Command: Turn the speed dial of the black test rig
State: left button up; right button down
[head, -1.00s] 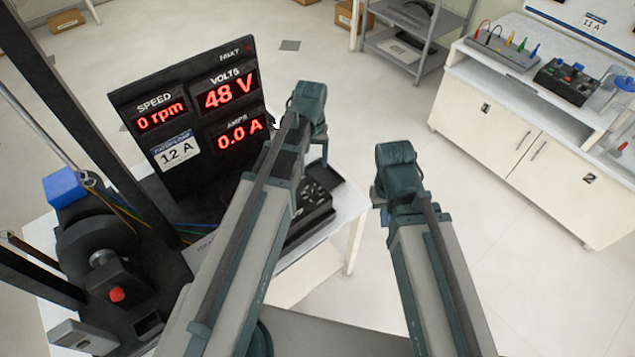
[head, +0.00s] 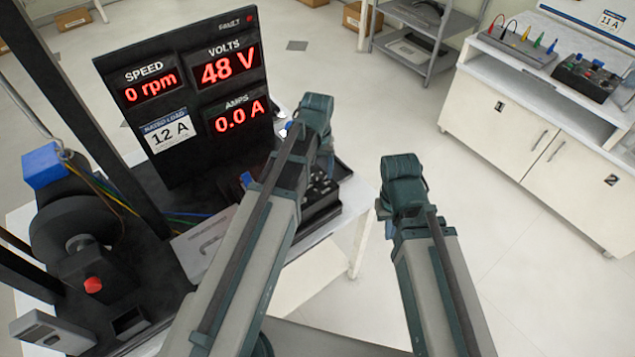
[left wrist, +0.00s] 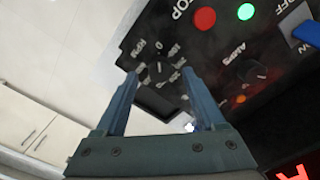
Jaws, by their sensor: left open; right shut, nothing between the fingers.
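The black test rig has an upright display board (head: 205,140) reading 0 rpm, 48 V and 0.0 A. Its low control box (head: 322,205) is partly hidden behind my left arm in the head view. In the left wrist view, the speed dial (left wrist: 158,71) is a dark knob ringed by white numbers and an RPM label. My left gripper (left wrist: 160,76) is open, with a blue finger on either side of the dial in the picture. I cannot tell whether they touch it. My right gripper (head: 387,222) is shut and empty, right of the rig, its fingers mostly hidden.
A motor assembly (head: 80,235) stands at left. A white cabinet (head: 520,135) is at right, with clear floor between.

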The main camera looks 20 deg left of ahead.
pick_arm(q)
notch_tip(320, 180, down, 2)
jog(key=shift+f+b, duration=0.1)
jog(key=shift+b, duration=0.5)
grip_shut()
